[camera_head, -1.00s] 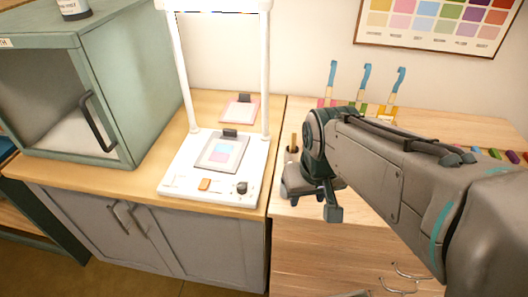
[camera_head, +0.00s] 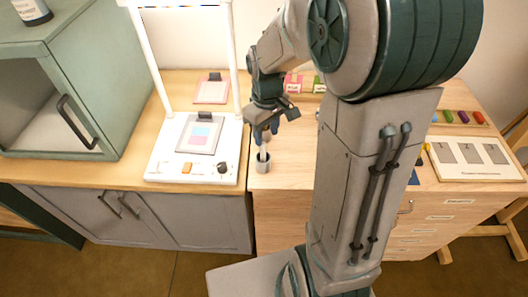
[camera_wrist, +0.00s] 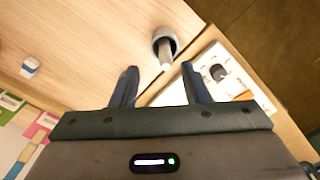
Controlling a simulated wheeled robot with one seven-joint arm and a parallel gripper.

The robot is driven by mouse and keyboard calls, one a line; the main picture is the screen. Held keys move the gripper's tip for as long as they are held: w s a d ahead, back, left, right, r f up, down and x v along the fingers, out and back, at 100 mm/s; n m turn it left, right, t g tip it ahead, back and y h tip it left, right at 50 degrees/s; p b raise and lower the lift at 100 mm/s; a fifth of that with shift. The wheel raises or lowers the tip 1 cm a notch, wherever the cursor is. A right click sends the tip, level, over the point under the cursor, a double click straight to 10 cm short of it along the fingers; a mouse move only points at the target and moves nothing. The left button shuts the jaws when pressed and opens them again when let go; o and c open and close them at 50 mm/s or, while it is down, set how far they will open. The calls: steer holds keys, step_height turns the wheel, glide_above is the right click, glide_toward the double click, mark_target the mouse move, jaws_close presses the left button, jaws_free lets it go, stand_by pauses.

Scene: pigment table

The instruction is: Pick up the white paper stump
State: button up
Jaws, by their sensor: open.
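The white paper stump (camera_head: 263,152) stands in a small grey cup (camera_head: 260,165) near the left edge of the wooden desk top. In the wrist view the stump (camera_wrist: 166,60) points up out of the cup (camera_wrist: 164,36) toward the camera. My gripper (camera_head: 262,136) hangs just above the cup, pointing down, with nothing in it. In the wrist view my gripper (camera_wrist: 159,78) has its two fingers apart, and the stump's tip lies just beyond them, roughly in line with the gap. The lower stump is inside the cup.
A white light stand (camera_head: 165,165) with a dark knob (camera_head: 222,167) and posts is close left of the cup. A small white-and-blue block (camera_wrist: 30,66) lies on the desk. A grey swatch card (camera_head: 470,172) lies at right. My arm hides much of the desk.

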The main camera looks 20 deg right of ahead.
mark_target(263, 151)
step_height(263, 151, down, 2)
steer(key=shift+f, duration=0.25)
steer(key=f, duration=0.2)
steer(key=a+f+p, duration=0.1)
steer(key=shift+f, duration=0.4)
steer(key=shift+d+f, duration=0.1)
steer(key=shift+f, duration=0.6)
jaws_close()
